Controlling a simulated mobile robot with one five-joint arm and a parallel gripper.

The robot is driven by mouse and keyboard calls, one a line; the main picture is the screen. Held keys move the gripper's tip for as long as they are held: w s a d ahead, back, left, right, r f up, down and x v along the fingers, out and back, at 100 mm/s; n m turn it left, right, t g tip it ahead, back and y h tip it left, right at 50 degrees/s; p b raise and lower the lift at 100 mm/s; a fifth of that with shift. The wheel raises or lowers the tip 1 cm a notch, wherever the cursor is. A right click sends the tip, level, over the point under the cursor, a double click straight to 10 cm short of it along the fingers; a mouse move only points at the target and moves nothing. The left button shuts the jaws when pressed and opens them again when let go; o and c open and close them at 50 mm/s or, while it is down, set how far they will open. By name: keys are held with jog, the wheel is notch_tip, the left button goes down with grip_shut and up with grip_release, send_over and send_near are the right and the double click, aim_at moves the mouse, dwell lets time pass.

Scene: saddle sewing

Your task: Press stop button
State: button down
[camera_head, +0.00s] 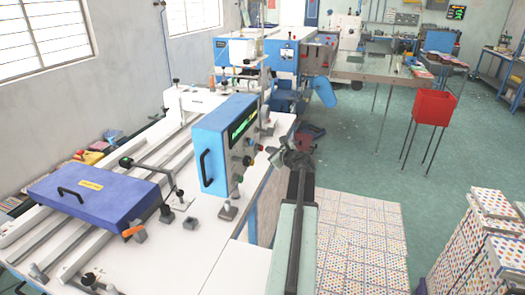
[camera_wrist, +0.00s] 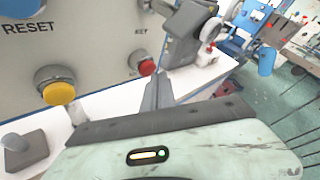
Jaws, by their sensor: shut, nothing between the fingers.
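The blue control box (camera_head: 222,147) stands on the white machine table, with a green-lit display and several buttons on its right face. In the wrist view its pale panel (camera_wrist: 88,35) shows a RESET label, a round yellow button (camera_wrist: 57,86) and a smaller red button (camera_wrist: 146,67). No stop label is readable. My gripper (camera_head: 290,152) is shut and empty, just right of the box face.
A blue-purple cover (camera_head: 95,193) with a handle lies over the rails at left. Small fixtures stand on the white table before the box. A red bin (camera_head: 434,108) on legs stands at right, and stacked dotted boxes (camera_head: 490,240) at lower right.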

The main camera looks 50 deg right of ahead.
jog(key=shift+w+a, duration=0.15)
jog(key=shift+w, duration=0.3)
dwell(0.5)
jog(key=shift+s+d, duration=0.25)
jog(key=shift+s, duration=0.6)
jog(key=s, duration=0.1)
jog(key=s+d, duration=0.1)
jog(key=s, duration=0.2)
jog(key=shift+s+d, duration=0.25)
jog(key=shift+s, duration=0.15)
dwell(0.6)
